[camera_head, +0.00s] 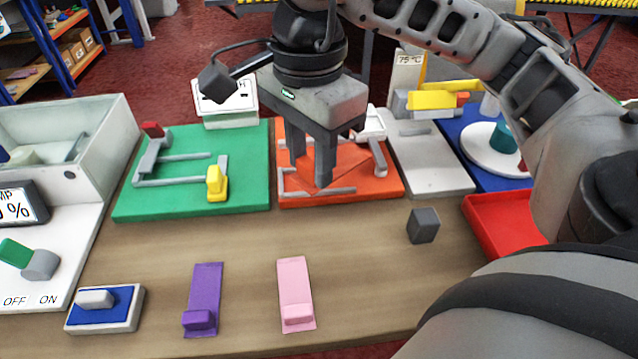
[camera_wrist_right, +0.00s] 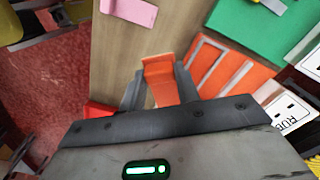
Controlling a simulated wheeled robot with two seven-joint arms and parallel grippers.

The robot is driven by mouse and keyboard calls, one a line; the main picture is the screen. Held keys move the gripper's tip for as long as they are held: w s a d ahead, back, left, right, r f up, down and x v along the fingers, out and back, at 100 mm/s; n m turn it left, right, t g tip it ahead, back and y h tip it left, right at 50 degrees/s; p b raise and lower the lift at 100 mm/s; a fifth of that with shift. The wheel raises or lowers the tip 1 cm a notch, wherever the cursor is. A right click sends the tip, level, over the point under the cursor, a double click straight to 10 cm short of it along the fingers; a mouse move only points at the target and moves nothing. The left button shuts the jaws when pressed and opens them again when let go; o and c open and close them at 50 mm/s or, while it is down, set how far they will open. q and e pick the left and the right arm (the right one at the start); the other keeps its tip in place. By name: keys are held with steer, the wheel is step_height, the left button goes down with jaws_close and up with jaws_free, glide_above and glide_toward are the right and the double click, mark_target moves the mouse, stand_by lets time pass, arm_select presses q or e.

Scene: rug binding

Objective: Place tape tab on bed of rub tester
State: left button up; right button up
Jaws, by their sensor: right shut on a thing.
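My right gripper (camera_head: 314,176) is shut on an orange tape tab, which shows between its fingers in the right wrist view (camera_wrist_right: 160,80). In the head view, the fingers point down over the orange board (camera_head: 375,190) with grey rails, which looks like the rub tester. A purple tab (camera_head: 206,292) and a pink tab (camera_head: 294,285) lie on the table. My left gripper is not in view.
A green board (camera_head: 245,185) with a yellow piece is on the left. A grey plate (camera_head: 440,178) and a red tray (camera_head: 500,215) are on the right. A dark grey block (camera_head: 423,226) stands on the table. The table's front middle is mostly free.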

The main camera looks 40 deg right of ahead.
steer(key=w+d+f+m, duration=0.1)
steer(key=w+f+m, duration=0.1)
steer(key=w, duration=0.1)
steer(key=w+d+f+m+b, duration=0.1)
steer(key=w+d+f+m, duration=0.1)
steer(key=w, duration=0.1)
steer(key=w+d+f+m+b, duration=0.1)
steer(key=w+f+m, duration=0.1)
steer(key=m, duration=0.1)
steer(key=shift+w+d+f, duration=0.15)
steer(key=shift+w+f, duration=0.15)
steer(key=shift+w, duration=0.1)
steer(key=shift+w+d+f, duration=0.1)
steer(key=shift+w+f, duration=0.45)
steer(key=shift+f, duration=0.1)
steer(key=shift+w+f, duration=0.1)
steer(key=shift+f, duration=1.5)
steer(key=shift+f, duration=0.25)
steer(key=o, duration=1)
steer(key=shift+c, duration=0.2)
